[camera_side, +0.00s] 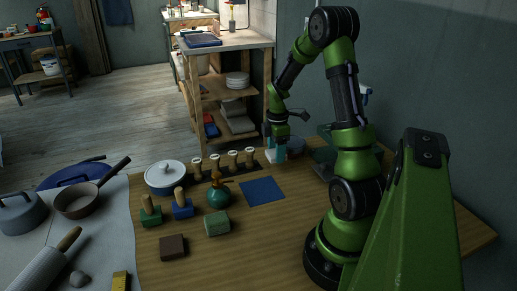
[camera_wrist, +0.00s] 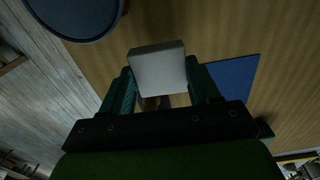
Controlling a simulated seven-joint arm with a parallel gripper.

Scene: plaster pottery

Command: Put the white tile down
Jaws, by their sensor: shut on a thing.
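My gripper (camera_side: 278,153) is at the back of the wooden table, with its teal fingers pointing down. It is shut on the white tile (camera_side: 270,156), which shows as a small pale patch at the fingers. In the wrist view the tile (camera_wrist: 158,68) is a whitish block between the two fingertips of my gripper (camera_wrist: 163,88). I cannot tell whether the tile touches the table. A flat blue square (camera_side: 262,191) lies on the table in front of the gripper; it also shows right of the fingers in the wrist view (camera_wrist: 236,76). The tile is not over it.
A row of wooden-topped stamps (camera_side: 233,160) stands left of the gripper. A round grey-blue thing (camera_side: 295,146) is just right of it. The table's front middle is bare.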

